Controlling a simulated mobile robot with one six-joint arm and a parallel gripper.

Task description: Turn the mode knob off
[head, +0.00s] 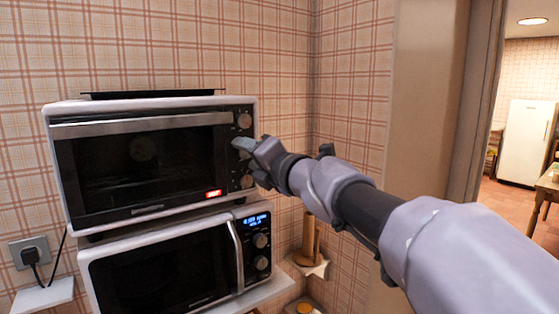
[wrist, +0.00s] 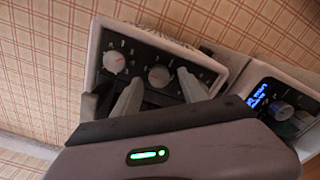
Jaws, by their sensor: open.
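A white countertop oven (head: 150,160) with a dark glass door has a knob panel on its right side. Its top knob (head: 244,120) and bottom knob (head: 247,181) show in the head view; my gripper (head: 244,146) covers the middle. The right finger hides the panel's other end. I cannot tell whether the fingers touch the knob, nor which knob is the mode knob. A red light (head: 213,193) glows on the oven.
A microwave (head: 165,268) with a blue display stands directly below the oven; its knobs also show in the wrist view (wrist: 281,110). A dark tray (head: 150,94) lies on the oven. A wooden holder (head: 309,238) stands right of the microwave. A doorway opens at the far right.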

